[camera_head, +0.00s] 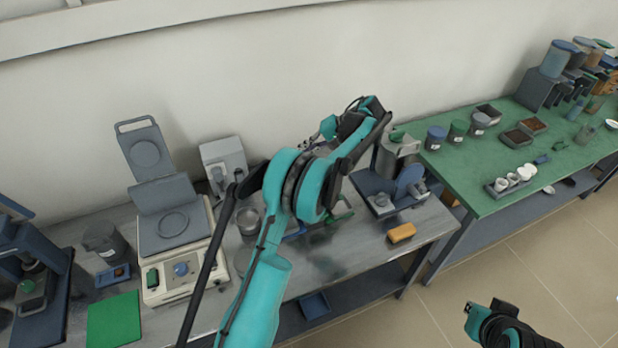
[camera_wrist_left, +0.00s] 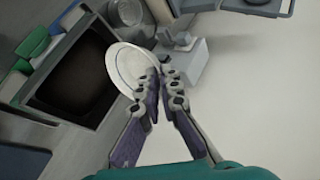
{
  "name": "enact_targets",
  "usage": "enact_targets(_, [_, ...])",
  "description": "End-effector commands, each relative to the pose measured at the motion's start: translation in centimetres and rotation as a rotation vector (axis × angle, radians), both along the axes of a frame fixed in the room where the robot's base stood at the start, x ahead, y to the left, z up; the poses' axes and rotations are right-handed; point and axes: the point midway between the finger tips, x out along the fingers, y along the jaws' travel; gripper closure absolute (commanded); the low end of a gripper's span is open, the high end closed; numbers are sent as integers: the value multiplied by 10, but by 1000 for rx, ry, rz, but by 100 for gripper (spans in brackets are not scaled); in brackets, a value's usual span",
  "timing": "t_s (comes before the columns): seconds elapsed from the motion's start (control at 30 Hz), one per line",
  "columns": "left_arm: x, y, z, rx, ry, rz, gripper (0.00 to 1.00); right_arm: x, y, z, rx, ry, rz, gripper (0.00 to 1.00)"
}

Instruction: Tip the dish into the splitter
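My left gripper (camera_head: 322,138) is above the back of the steel bench in the head view, at the end of my teal arm. In the left wrist view its two fingers (camera_wrist_left: 160,82) close on the rim of a pale round dish (camera_wrist_left: 126,66). The dish is tilted, and I cannot make out its contents. It is hidden in the head view. Beside and beyond it, the left wrist view shows a grey-rimmed box with a dark rectangular opening (camera_wrist_left: 75,82); I cannot tell if this is the splitter. My right gripper (camera_head: 474,318) is low at the right, over the floor; its fingers are unclear.
The steel bench (camera_head: 345,262) carries a device with a raised lid (camera_head: 172,222), a green mat (camera_head: 114,320) and an orange block (camera_head: 401,233). A blue-grey machine (camera_head: 365,183) stands right of my left arm. A green table (camera_head: 470,178) with jars and trays stands further right.

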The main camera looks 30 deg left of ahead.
Motion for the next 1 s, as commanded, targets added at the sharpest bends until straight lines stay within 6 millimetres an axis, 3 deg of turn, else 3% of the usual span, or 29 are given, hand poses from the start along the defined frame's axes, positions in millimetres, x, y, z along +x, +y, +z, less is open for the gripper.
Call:
enact_targets(0.33, [0, 3, 1, -14, -6, 0, 100, 0, 0, 2, 0, 0, 0, 100])
enact_targets(0.7, [-2, 32, -6, -297, -143, 2, 100, 0, 0, 20, 0, 0, 0, 100])
enact_targets(1.0, [-2, 32, -9, -317, -152, -1, 100, 0, 0, 19, 0, 0, 0, 100])
